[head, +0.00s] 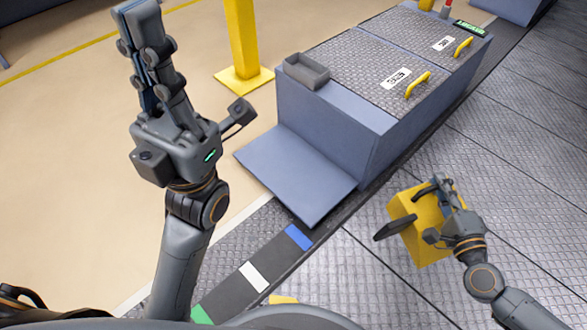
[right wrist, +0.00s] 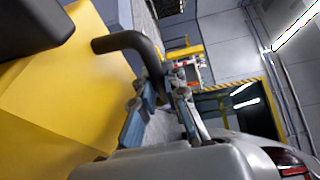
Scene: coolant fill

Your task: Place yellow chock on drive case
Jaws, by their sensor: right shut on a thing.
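The yellow chock (head: 403,210) is at the right of the head view, over the dark diamond-plate floor. Its yellow faces fill the left of the right wrist view (right wrist: 45,110). My right gripper (head: 437,190) is shut on the chock's dark bent handle (right wrist: 130,42); its fingers (right wrist: 160,100) show in the wrist view. Whether the chock touches the floor I cannot tell. The likely drive case is the long blue-grey case (head: 330,122) with a diamond-plate top, beyond and left of the chock. My left gripper (head: 140,15) points up at the left, empty; its finger gap is unclear.
A small grey open tray (head: 306,71) sits on the case's near left corner. Yellow handles (head: 417,84) stand up from its top. A flat blue-grey plate (head: 295,172) adjoins its near end. A yellow post (head: 242,40) stands behind. Floor right of the case is clear.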

